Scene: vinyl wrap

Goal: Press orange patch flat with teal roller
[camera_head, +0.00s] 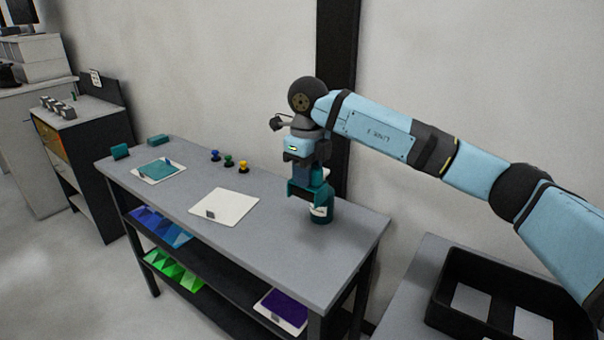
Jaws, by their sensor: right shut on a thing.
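My right gripper (307,172) points down over the right part of the grey workbench (270,238). It is shut on a teal thing (299,190), which looks like the teal roller. A dark teal cylinder with a white label (320,212) stands directly below and behind it; I cannot tell whether they touch. No orange patch shows on the bench. A white panel (235,202) with a small grey block lies bare at mid-bench. Another white panel (148,181) at the left carries a teal patch (158,168). My left gripper is not in view.
Blue, green and yellow knobs (228,160) stand near the bench's back edge. Teal blocks (120,151) sit at its left end. Lower shelves hold blue and green sheets and a purple-patched panel (283,307). A black crate (465,275) stands at the right.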

